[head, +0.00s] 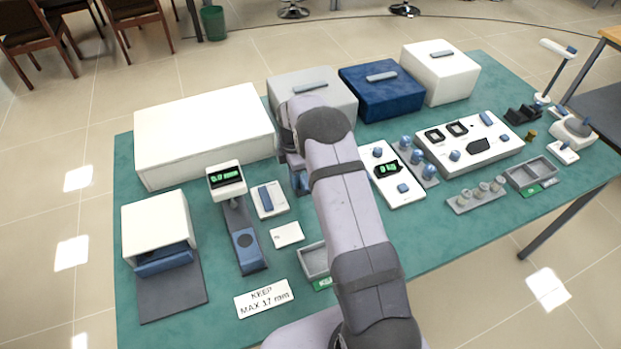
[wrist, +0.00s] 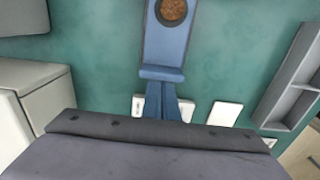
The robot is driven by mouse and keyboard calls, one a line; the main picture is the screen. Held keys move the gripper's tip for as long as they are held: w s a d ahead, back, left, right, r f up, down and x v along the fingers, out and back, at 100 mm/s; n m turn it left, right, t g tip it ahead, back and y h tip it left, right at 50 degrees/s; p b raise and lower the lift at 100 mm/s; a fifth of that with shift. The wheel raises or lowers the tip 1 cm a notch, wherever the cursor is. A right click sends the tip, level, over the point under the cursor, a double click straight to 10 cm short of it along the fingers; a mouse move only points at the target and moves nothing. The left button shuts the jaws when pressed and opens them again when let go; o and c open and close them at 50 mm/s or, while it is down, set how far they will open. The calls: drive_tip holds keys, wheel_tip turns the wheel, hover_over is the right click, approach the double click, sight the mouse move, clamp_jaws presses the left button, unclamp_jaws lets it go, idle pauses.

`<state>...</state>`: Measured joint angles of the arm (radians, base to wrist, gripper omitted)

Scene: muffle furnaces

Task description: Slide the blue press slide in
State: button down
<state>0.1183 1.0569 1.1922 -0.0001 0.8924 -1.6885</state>
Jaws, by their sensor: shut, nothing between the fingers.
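The blue press slide (head: 248,257) lies on a narrow dark base in the head view, below a white display that reads about 0.0 mm. It points toward the front of the table and has a dark round spot. In the wrist view a blue slide (wrist: 165,45) with a brown disc extends past the top edge. My gripper (wrist: 161,88) is shut and empty, its blue fingers overlapping the slide's lower end in that picture; whether they touch it I cannot tell. In the head view my gripper (head: 300,183) is largely hidden by my arm.
A white box (head: 155,222) with a blue front part stands left of the press. A switch panel (head: 268,198), a white card (head: 287,234) and a grey tray (head: 313,262) lie to its right. The KEEP MAX 17 mm sign (head: 264,299) lies in front.

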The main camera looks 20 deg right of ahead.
drive_tip(key=shift+d+b, duration=0.4)
drive_tip(key=shift+d, duration=2.8)
drive_tip(key=shift+a, duration=0.4)
drive_tip(key=shift+r, duration=0.1)
drive_tip(key=shift+r+p, duration=2.25)
drive_tip(key=shift+r, duration=1.2)
